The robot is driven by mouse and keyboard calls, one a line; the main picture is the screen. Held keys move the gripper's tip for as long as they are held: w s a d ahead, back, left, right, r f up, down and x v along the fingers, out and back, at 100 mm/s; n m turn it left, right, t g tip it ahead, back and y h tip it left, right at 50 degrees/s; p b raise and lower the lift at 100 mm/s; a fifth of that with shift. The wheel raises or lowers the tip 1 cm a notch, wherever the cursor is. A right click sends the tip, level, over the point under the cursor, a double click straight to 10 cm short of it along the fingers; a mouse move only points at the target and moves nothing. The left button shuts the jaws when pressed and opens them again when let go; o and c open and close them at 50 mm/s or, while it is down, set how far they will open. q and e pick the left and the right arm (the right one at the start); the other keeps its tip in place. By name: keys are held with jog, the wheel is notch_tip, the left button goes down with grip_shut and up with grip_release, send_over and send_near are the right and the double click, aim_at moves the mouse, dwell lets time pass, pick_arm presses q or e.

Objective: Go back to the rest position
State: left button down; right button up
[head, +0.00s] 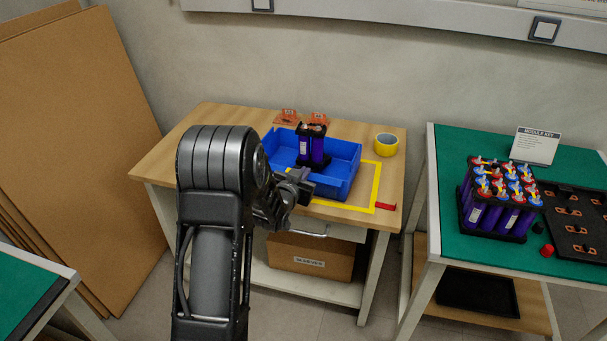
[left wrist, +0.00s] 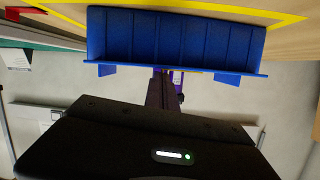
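My left arm reaches up in the head view, and its gripper (head: 297,190) is in front of the near left side of the blue bin (head: 341,177). The fingers are small and dark, and I cannot tell whether they are open or shut. The left wrist view shows the dark gripper body with a green light, and the blue bin (left wrist: 175,40) beyond it. Purple cells in a black holder (head: 312,146) stand upright in the bin. Part of them shows behind the gripper body in the left wrist view (left wrist: 160,92). My right gripper is out of view.
The bin stands on a wooden table (head: 160,165) with a yellow taped outline, a yellow tape roll (head: 386,144) and a red piece (head: 385,206). At right, a green-topped table (head: 450,150) holds a module of several cells (head: 497,205). Large brown boards (head: 85,130) lean at left.

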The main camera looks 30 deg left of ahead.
pick_arm(q)
jog(key=c, duration=2.1)
grip_release()
jog(key=shift+s+f, duration=0.15)
jog(key=shift+f, duration=0.2)
jog(key=shift+c, duration=0.2)
jog(key=o, duration=0.4)
jog(key=shift+o, duration=0.5)
jog(key=shift+d, duration=0.1)
jog(key=shift+r, duration=0.1)
jog(key=v, duration=0.7)
jog(key=shift+s+r, duration=0.25)
jog(key=shift+s, duration=0.05)
jog(key=shift+f, duration=0.1)
